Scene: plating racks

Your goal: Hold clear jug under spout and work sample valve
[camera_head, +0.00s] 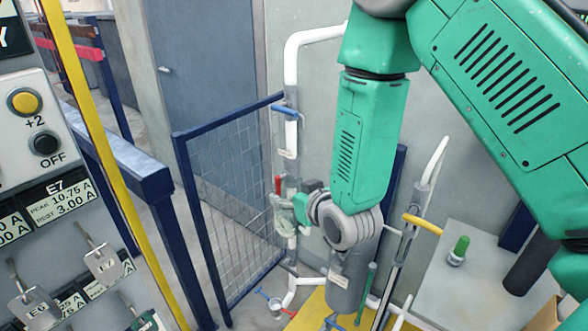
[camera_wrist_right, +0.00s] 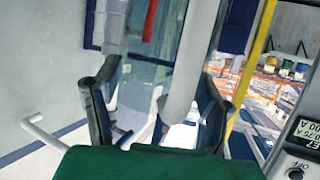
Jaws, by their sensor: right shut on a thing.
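In the right wrist view the fingers (camera_wrist_right: 155,108) stand either side of a clear body (camera_wrist_right: 145,75) and a pale upright cylinder. A red handle (camera_head: 278,184), perhaps the sample valve's, is on the pipe just above the jug; it also shows in the wrist view (camera_wrist_right: 150,20). I cannot make out the spout. My left gripper is out of view.
A blue-framed mesh fence (camera_head: 230,210) stands left of the pipe. A control panel (camera_head: 40,180) with tags and a yellow post (camera_head: 98,135) fill the left. A blue handle (camera_head: 285,110) is higher up; a yellow handle (camera_head: 423,222) is right. A grey cylinder (camera_head: 345,290) stands below my wrist.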

